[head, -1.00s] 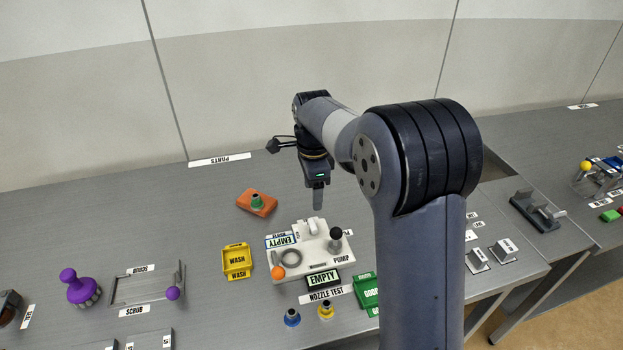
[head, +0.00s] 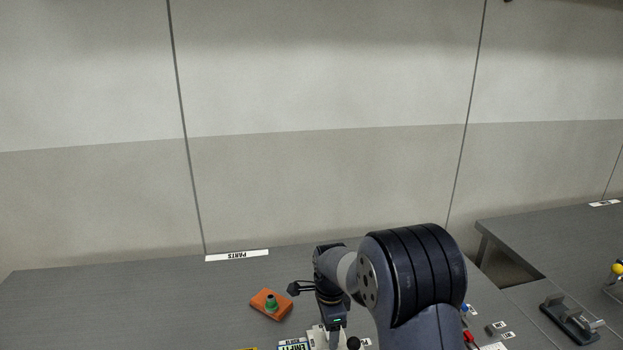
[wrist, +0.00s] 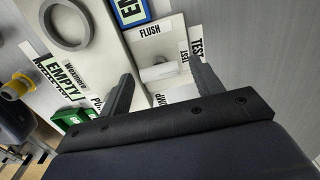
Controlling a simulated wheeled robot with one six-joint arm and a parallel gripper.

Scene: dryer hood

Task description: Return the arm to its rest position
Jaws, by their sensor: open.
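My gripper (head: 335,340) is at the bottom of the head view, with my arm bent over the bench and the fingers pointing down at the white pump station (head: 318,336). In the wrist view my gripper (wrist: 162,72) has its two dark fingers apart. A white handle-like part (wrist: 162,72) on the station shows between them, below the FLUSH label (wrist: 149,30). Nothing is seen held in the fingers. I cannot tell how far the fingertips are above the station.
The grey ring (wrist: 68,24), EMPTY sign (wrist: 62,80) and green tray (wrist: 75,115) lie close by. A second bench (head: 560,240) is at right. The back-left bench is clear.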

